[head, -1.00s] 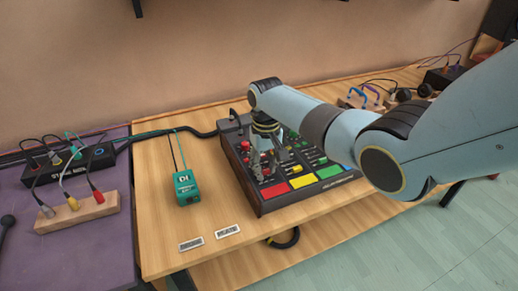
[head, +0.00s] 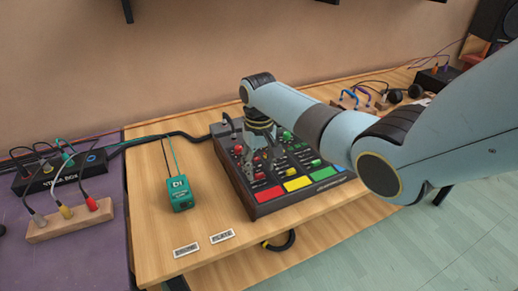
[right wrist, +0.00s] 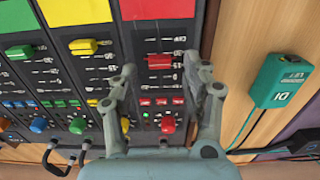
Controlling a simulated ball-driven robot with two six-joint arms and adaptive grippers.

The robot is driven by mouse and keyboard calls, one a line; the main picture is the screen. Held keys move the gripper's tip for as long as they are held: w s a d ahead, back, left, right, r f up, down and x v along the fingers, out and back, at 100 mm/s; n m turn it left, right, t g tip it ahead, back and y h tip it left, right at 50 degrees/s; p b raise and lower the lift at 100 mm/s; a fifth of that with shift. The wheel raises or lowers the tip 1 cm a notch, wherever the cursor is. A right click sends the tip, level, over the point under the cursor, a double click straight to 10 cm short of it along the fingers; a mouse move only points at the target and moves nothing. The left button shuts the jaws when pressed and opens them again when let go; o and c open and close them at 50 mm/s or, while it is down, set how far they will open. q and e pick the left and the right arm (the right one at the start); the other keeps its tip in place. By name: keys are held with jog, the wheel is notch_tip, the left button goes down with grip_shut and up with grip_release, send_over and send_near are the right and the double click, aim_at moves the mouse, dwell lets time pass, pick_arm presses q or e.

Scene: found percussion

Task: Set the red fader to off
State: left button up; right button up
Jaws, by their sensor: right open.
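The dark mixer (head: 259,210) stands on the wooden table, with coloured pads along its front edge. My right gripper (right wrist: 163,75) is open above the mixer, one finger on each side of the red fader's column, and holds nothing. In the head view the right gripper (head: 263,160) hangs over the mixer's left part and partly hides the controls. My left gripper is not in view.
Yellow (right wrist: 84,47) and green (right wrist: 20,52) faders lie beside the red column. A red knob (right wrist: 168,125) sits between the finger bases. A teal box (head: 180,193) with cables stands left of the mixer. Two small labels lie on clear wood in front.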

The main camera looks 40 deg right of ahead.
aim_at(259, 174)
notch_tip(259, 174, up, 10)
dwell(0.3)
jog(key=shift+s, duration=0.1)
